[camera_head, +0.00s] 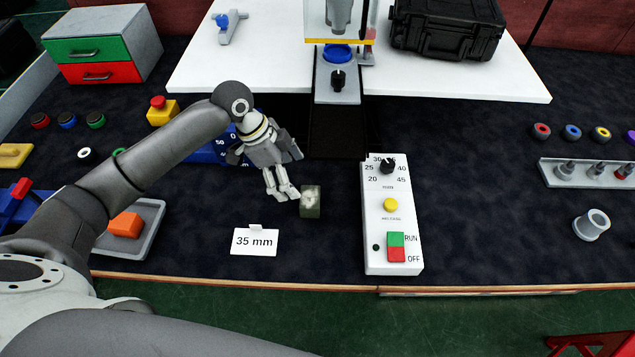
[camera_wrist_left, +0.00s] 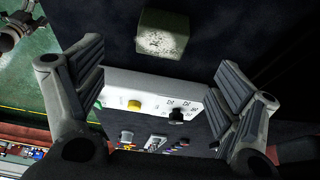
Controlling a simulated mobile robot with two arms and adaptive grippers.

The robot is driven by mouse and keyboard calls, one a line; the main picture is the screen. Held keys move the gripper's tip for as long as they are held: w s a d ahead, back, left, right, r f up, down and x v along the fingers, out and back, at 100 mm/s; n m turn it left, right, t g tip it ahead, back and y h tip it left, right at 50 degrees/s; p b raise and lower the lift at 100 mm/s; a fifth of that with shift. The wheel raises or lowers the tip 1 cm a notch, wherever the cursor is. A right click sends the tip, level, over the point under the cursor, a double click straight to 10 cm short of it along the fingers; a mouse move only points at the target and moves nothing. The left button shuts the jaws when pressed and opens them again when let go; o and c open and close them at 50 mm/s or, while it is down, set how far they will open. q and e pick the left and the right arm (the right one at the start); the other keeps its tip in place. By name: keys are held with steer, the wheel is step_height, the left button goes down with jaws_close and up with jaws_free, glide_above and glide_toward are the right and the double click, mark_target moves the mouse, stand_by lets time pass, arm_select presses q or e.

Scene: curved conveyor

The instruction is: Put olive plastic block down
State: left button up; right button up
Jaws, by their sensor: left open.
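The olive plastic block (camera_head: 310,201) stands on the dark mat, between the white 35 mm card (camera_head: 254,242) and the white control box. Its top is pale and speckled. My left gripper (camera_head: 284,193) is just left of the block, with its fingers pointing down toward the mat. In the left wrist view, the fingers of the left gripper (camera_wrist_left: 160,62) are spread apart. The block (camera_wrist_left: 163,34) shows beyond the gap between them, clear of both fingers. My right gripper is not in view.
The control box (camera_head: 393,265) with knob and buttons is right of the block. A grey tray (camera_head: 150,240) with an orange block sits left. The press (camera_head: 338,85) stands behind. The mat right of the control box is mostly free, up to a grey cup (camera_head: 592,226).

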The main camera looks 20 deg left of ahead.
mark_target(310, 196)
arm_select(q)
steer(key=x, duration=0.4)
steer(key=shift+s+d+f, duration=0.1)
steer(key=shift+d+f, duration=0.1)
steer(key=shift+d, duration=0.05)
steer(key=shift+d+f, duration=0.1)
steer(key=shift+f, duration=0.2)
steer(key=shift+d+f+p, duration=0.15)
steer(key=shift+f+p, duration=0.15)
steer(key=shift+p, duration=0.05)
steer(key=x, duration=0.3)
steer(key=shift+w+d+f+p, duration=0.1)
steer(key=shift+w+d+p, duration=0.05)
steer(key=shift+w+p, duration=0.25)
steer(key=shift+d+f, duration=0.2)
steer(key=shift+f, duration=0.4)
steer(key=shift+c, duration=1.7)
steer(key=c, duration=0.9)
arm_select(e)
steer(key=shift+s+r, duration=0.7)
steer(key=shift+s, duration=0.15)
